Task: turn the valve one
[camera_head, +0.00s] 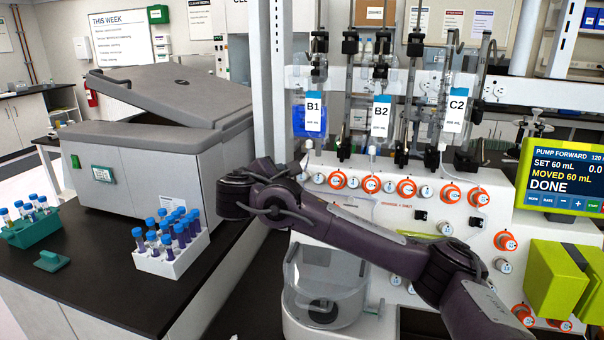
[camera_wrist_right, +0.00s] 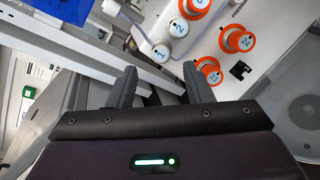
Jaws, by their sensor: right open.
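Valve one is a white knob marked 1 (camera_wrist_right: 162,51) on the white panel in the right wrist view. In the head view, a white knob (camera_head: 303,177) at the left end of the upper row appears to be it. My right gripper (camera_wrist_right: 161,84) is open and empty, its two dark fingers apart. The knob shows just beyond the gap between the fingertips, apparently not touched. In the head view, the right arm reaches across the panel front, and its gripper (camera_head: 300,162) is near the row's left end, partly hidden by the wrist. My left gripper is not in view.
A knob marked 2 (camera_wrist_right: 178,28) sits close beside valve one, and orange-ringed knobs (camera_wrist_right: 238,40) are nearby. Bags (camera_head: 313,118) hang above the panel. A white rack of blue-capped tubes (camera_head: 172,264) stands on the dark bench at left, before a grey lidded machine (camera_head: 150,165).

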